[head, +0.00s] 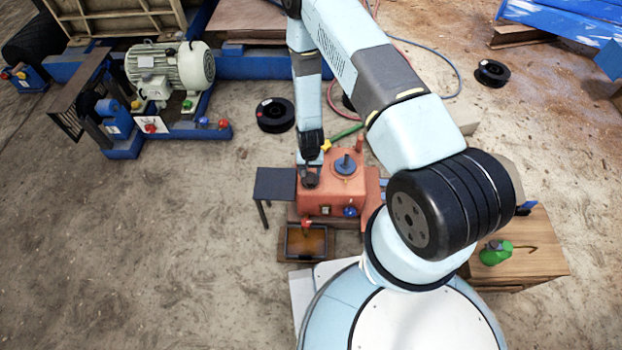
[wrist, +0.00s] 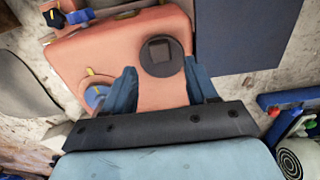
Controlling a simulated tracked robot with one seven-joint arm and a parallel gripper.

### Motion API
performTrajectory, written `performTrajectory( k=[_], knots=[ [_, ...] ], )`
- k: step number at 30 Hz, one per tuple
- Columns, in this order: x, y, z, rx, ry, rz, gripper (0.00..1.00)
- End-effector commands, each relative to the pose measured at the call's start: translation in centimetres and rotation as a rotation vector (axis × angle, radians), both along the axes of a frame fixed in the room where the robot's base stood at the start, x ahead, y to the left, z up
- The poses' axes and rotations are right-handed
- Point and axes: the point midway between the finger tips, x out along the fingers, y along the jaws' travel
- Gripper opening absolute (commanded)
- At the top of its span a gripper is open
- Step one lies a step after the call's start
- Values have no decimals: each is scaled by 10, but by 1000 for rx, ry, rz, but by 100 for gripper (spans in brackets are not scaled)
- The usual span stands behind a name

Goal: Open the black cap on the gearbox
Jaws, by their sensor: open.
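The orange gearbox (head: 330,192) stands in the middle of the head view and fills the upper half of the wrist view (wrist: 90,52). The black cap (wrist: 160,56) is a round dark disc with a square raised centre on its top; in the head view it is a small dark shape (head: 310,179) at the left of the top. My gripper (wrist: 160,70) is open, its two blue fingers apart with the cap between and just beyond their tips. In the head view my gripper (head: 315,161) is close over the cap; any contact cannot be told.
A blue-grey disc with a shaft (head: 345,164) is on the gearbox top, to the cap's right. A dark side table (head: 275,183) stands left and an oil tray (head: 306,242) in front. A green oil can (head: 494,254) sits on a wooden cabinet (head: 545,250).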

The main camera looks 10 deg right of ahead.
Motion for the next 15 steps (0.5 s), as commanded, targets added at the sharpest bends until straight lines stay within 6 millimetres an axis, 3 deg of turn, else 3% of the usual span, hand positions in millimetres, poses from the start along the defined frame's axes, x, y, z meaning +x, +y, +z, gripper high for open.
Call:
performTrajectory(
  k=[7,15],
  knots=[
    [-1,0,-35,0,1,0,57],
    [0,0,-53,0,0,0,57]
  ],
)
